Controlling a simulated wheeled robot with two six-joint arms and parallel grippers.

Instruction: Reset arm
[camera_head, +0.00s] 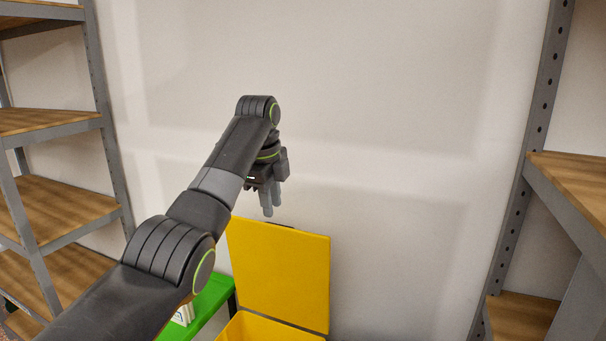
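My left arm reaches in from the lower left of the head view. Its dark gripper (270,200) points down, with grey fingers just above the top edge of a yellow panel that looks like a raised lid (284,275). I see nothing held at the fingertips. The fingers overlap from this angle, so I cannot tell how far apart they are. My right gripper does not show.
The yellow box (262,328) stands below the raised lid at the bottom centre. A green surface (212,300) is beside it, with a small white object (184,314). Shelves with wooden boards stand at left (55,208) and right (575,180). A pale wall (400,120) is behind.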

